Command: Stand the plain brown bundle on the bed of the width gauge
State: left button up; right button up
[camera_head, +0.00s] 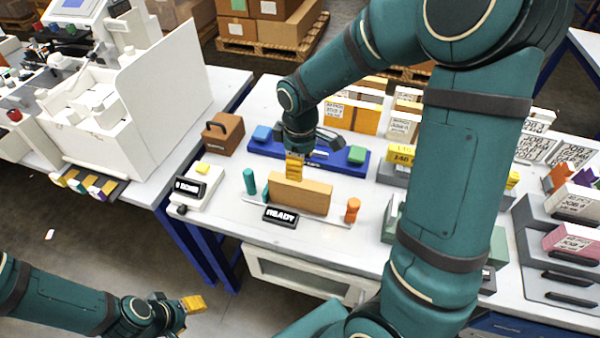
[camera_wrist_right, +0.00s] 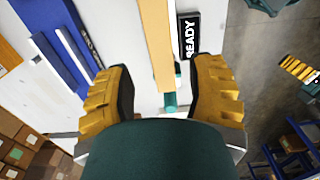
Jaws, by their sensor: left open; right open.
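The plain brown bundle (camera_head: 302,195) stands on its long edge at the width gauge (camera_head: 330,218), behind its READY display (camera_head: 281,216). An orange knob (camera_head: 352,209) is at its right end and green posts (camera_head: 249,181) are at its left. My right gripper (camera_head: 294,174) points down just above and behind the bundle's left part. In the right wrist view the bundle (camera_wrist_right: 156,40) lies between the open fingers (camera_wrist_right: 161,88), with gaps on both sides. My left gripper (camera_head: 190,304) is open and empty at the lower left, away from the table.
A blue rack (camera_head: 340,158) with blue and green blocks is behind the gauge. A white device with a dark display (camera_head: 188,187) and a brown box (camera_head: 222,136) stand left. Labelled bundles and grey trays (camera_head: 550,230) fill the right. My right arm hides part of the table.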

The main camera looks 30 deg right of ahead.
jog(key=shift+r, duration=1.45)
